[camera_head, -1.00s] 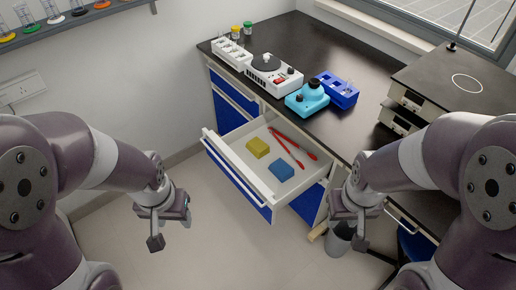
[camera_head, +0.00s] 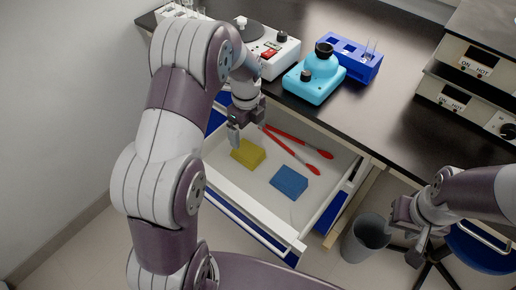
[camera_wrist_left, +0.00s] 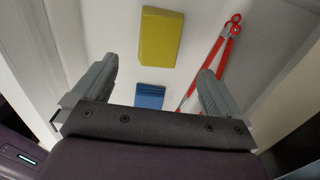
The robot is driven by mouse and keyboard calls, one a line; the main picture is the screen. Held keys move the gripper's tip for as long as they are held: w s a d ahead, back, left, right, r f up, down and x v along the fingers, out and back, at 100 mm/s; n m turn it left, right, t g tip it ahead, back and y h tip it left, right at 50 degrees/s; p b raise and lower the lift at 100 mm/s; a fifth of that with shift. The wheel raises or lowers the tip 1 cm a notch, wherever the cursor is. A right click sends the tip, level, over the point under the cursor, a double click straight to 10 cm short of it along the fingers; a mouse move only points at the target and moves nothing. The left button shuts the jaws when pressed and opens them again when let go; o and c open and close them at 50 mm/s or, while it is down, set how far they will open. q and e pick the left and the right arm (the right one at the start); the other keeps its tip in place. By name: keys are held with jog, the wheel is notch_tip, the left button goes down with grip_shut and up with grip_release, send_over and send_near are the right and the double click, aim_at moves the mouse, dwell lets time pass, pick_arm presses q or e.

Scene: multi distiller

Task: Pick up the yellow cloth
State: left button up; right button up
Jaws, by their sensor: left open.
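The yellow cloth (camera_head: 248,153) is a small folded block lying flat in the open white drawer (camera_head: 241,199). In the left wrist view the yellow cloth (camera_wrist_left: 161,38) lies beyond my fingertips, roughly between their lines. My left gripper (camera_head: 234,134) hangs just above and to the left of the cloth, apart from it. In the left wrist view my left gripper (camera_wrist_left: 157,68) has its fingers wide apart with nothing between them. My right gripper (camera_head: 410,232) is at the right, outside the drawer; its jaw gap is not clear.
A blue cloth (camera_head: 289,182) and red tongs (camera_head: 292,150) lie in the drawer by the yellow cloth. A cyan device (camera_head: 314,80) and a blue rack (camera_head: 354,58) stand on the dark bench above. A grey bin (camera_head: 366,238) stands on the floor at right.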

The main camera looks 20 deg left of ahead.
pick_arm(q)
send_over(247, 151)
notch_tip(247, 151, down, 5)
jog(key=shift+w+d+r+b, duration=0.1)
jog(key=shift+w+b, duration=0.05)
jog(key=shift+b, duration=0.25)
notch_tip(247, 151, down, 5)
jog(key=shift+b, duration=0.95)
jog(key=shift+c, duration=0.9)
jog(key=c, duration=0.8)
